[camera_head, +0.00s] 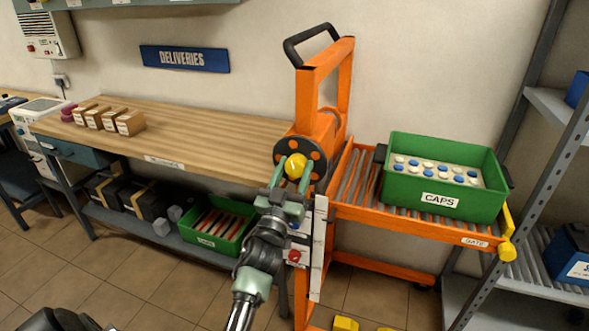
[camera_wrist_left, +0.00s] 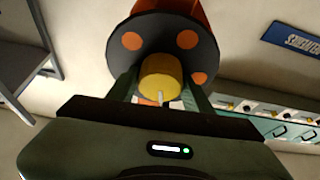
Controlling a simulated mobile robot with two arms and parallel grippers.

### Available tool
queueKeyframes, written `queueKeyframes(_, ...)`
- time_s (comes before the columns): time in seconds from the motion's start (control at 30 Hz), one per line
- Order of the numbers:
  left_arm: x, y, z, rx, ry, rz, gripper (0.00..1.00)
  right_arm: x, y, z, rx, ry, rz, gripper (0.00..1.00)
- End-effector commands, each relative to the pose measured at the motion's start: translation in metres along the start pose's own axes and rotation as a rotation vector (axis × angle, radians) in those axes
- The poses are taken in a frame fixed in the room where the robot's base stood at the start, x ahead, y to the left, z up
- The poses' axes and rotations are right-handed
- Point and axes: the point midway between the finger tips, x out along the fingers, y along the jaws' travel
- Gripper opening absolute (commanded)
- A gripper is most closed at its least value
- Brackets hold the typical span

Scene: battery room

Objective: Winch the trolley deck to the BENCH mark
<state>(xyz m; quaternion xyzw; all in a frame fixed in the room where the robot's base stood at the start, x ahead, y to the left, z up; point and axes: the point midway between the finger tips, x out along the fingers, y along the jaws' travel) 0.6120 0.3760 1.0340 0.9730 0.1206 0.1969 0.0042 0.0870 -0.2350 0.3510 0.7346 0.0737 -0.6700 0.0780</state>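The orange trolley (camera_head: 323,95) stands right of the wooden bench (camera_head: 190,125). Its roller deck (camera_head: 345,190) carries a green CAPS crate (camera_head: 440,200) with white and blue caps inside. A dark winch wheel (camera_head: 318,160) with orange spots has a yellow knob (camera_head: 295,166). My left gripper (camera_head: 295,178) is at the wheel, a finger on each side of the knob. In the left wrist view its fingers (camera_wrist_left: 161,90) appear closed against the sides of the knob (camera_wrist_left: 160,75). A white strip (camera_head: 319,250) runs down the post; its marks are unreadable. My right gripper is out of view.
A yellow gate (camera_head: 507,235) is at the deck's right end. A red knob (camera_head: 294,256) sits below the winch. Several small boxes (camera_head: 130,123) stand on the bench's left; its front middle is clear. A green crate (camera_head: 215,228) is underneath. Grey shelving (camera_head: 500,190) stands at right.

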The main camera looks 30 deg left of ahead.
Motion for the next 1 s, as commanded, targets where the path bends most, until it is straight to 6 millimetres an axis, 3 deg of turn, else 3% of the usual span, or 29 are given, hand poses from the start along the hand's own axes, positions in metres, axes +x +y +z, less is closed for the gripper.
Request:
queueKeyframes(0.03,0.000,0.000,0.000,0.000,0.000,0.000,0.33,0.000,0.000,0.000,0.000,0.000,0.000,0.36)
queueKeyframes(0.13,0.000,0.000,0.000,0.000,0.000,0.000,0.07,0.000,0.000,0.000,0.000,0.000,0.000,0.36)
queueKeyframes(0.47,0.000,0.000,0.000,0.053,-0.001,0.023,0.07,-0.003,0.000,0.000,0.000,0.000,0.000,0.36)
queueKeyframes(1.0,0.000,-0.001,-0.001,0.393,-0.002,0.164,0.07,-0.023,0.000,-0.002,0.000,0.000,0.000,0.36)
